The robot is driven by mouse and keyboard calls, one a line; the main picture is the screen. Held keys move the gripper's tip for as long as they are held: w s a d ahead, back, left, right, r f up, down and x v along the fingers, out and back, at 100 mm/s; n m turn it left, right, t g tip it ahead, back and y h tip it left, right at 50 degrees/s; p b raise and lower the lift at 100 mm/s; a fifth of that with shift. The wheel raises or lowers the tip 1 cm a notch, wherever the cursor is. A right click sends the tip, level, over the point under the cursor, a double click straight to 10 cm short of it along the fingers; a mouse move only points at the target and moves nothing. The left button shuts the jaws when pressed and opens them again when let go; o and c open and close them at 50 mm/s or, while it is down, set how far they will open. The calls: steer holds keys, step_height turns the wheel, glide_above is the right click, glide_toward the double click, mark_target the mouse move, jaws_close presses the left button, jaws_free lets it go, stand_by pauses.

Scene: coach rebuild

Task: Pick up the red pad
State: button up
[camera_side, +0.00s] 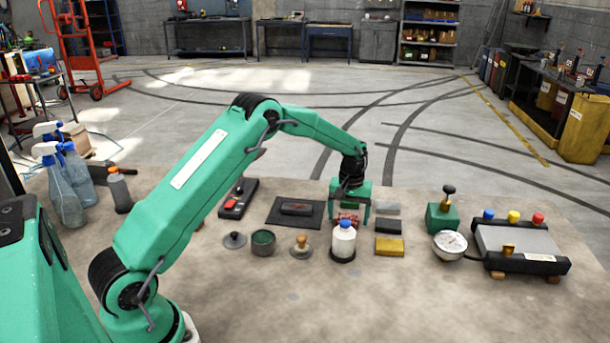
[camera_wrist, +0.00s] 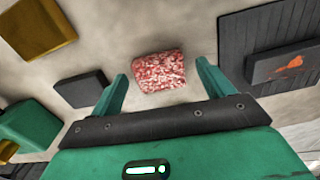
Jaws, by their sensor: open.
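The red pad (camera_wrist: 159,72) is a mottled red and white block lying on the tan bench top. In the wrist view it sits just beyond and between the two green fingers of my gripper (camera_wrist: 161,85). The fingers are apart, with bare bench showing on both sides of the pad. In the side view my gripper (camera_side: 350,212) is low over the bench, and the red pad (camera_side: 347,219) shows at its fingers, partly hidden by them and by a white bottle in front.
A white bottle with a blue cap (camera_side: 344,240) stands close in front. A dark mat with a block on it (camera_side: 283,217) lies left of the gripper; grey, black and yellow pads (camera_side: 389,246) lie right. The front of the bench is clear.

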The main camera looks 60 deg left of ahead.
mark_target(348, 218)
steer(key=c, duration=1.1)
steer(key=shift+o, duration=0.2)
step_height(348, 218, up, 10)
stand_by(0.3)
steer(key=o, duration=0.3)
steer(key=shift+c, duration=1.2)
steer(key=s+a, duration=0.6)
steer(key=a, duration=0.4)
steer(key=shift+s+a, duration=0.2)
steer(key=shift+a, duration=0.15)
